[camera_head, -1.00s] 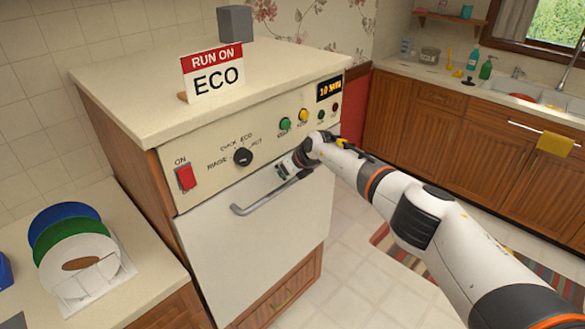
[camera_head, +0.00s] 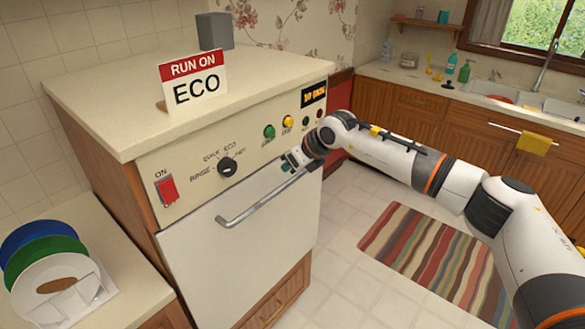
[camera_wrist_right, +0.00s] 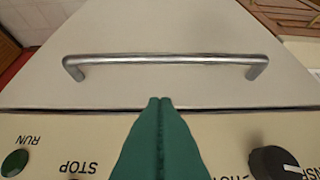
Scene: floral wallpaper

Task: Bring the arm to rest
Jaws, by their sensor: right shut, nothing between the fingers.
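My right arm comes in from the right in the head view. Its gripper (camera_head: 287,164) is at the front of the white dishwasher (camera_head: 235,240), near the right end of the door handle (camera_head: 250,202). In the right wrist view the two green fingertips (camera_wrist_right: 160,101) are together with nothing between them. They overlap the gap between door and control panel in that view; I cannot tell whether they touch. The handle (camera_wrist_right: 165,60) lies beyond the tips, apart from them in the picture. My left gripper is not in view.
The panel has a red switch (camera_head: 167,190), a black dial (camera_head: 228,167), green and yellow buttons and a lit display (camera_head: 314,97), too small to read. An ECO sign (camera_head: 195,85) stands on top. Plates (camera_head: 50,285) stand at left. A striped rug (camera_head: 425,250) lies on the floor.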

